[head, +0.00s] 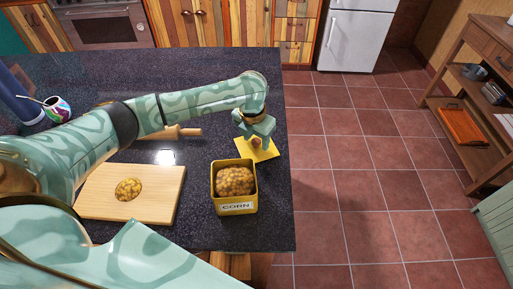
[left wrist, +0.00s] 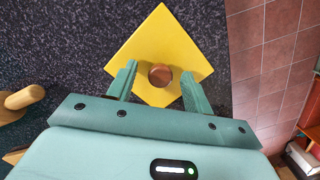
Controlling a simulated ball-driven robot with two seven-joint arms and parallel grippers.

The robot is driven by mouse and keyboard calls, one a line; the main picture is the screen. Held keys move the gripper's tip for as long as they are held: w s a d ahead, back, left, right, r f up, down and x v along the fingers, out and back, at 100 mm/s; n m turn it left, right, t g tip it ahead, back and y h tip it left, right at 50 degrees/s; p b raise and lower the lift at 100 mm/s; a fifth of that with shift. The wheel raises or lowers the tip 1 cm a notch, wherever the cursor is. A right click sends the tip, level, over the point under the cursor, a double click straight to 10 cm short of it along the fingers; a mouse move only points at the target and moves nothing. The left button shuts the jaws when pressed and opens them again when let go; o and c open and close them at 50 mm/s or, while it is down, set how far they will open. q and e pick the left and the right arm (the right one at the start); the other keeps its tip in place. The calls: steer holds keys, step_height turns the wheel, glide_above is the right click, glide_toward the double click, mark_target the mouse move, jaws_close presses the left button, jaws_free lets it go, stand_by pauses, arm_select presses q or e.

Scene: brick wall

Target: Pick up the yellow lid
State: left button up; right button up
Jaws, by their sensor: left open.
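The yellow lid (head: 266,152) is a flat square with a round brown wooden knob, lying on the dark counter near its right edge, just behind the corn box. In the left wrist view the lid (left wrist: 158,38) lies turned like a diamond, with its knob (left wrist: 160,75) between my fingers. My left gripper (head: 257,143) is open above the lid, one finger on each side of the knob and apart from it. In the left wrist view the gripper (left wrist: 158,85) shows both fingertips over the lid. My right gripper is not in view.
A yellow box marked CORN (head: 235,208), open and full of corn, stands in front of the lid. A wooden board (head: 105,190) with a small heap of corn lies left. A rolling pin (head: 183,132) and a colourful cup (head: 57,108) lie further back. The counter's right edge is close.

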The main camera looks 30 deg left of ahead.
arm_select(q)
steer(key=shift+r, duration=0.1)
steer(key=c, duration=1)
steer(key=shift+c, duration=0.2)
